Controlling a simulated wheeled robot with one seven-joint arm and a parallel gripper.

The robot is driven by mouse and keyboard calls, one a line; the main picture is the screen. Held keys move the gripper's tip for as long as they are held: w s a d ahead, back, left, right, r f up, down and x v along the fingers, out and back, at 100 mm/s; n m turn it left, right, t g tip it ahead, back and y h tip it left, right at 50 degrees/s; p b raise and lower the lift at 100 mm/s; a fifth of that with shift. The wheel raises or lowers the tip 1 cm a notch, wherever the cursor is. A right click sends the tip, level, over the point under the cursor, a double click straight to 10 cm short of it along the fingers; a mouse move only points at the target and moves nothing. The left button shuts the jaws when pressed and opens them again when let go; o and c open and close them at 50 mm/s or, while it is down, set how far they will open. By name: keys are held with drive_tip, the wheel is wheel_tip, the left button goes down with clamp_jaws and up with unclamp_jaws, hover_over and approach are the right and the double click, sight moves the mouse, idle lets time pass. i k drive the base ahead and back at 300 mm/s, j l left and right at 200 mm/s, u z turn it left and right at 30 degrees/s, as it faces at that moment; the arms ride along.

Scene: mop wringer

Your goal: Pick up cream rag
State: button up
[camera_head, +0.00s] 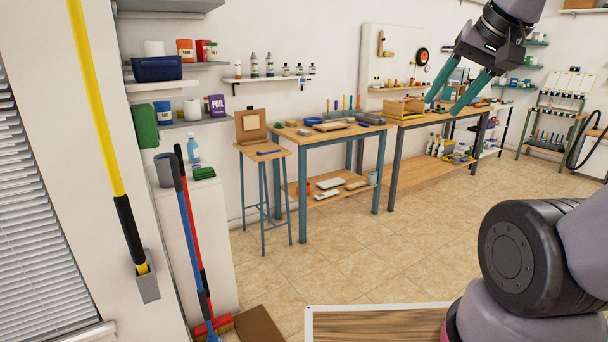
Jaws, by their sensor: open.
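I cannot make out a cream rag for certain in this view. Small pale flat items (330,184) lie on the lower shelf of the nearer workbench, too small to identify. My gripper (443,107) is at the upper right, raised in the air and pointing down and left. Its two teal fingers are apart, with nothing between them. In the picture it overlaps the far workbench, and no contact shows.
A wooden-topped surface with a white rim (309,325) is at the bottom. A broom (215,326) and long-handled tools lean at the left. A stool (265,152) stands beside the nearer workbench (310,138). The tiled floor (400,240) between is clear.

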sight(303, 132)
drive_tip(key=i, duration=2.5)
drive_tip(key=i+u, duration=0.15)
drive_tip(key=i, duration=0.3)
drive_tip(key=i+l+u, duration=0.15)
drive_tip(key=i, duration=0.35)
drive_tip(key=i+l+u, duration=0.2)
drive_tip(key=i, duration=0.25)
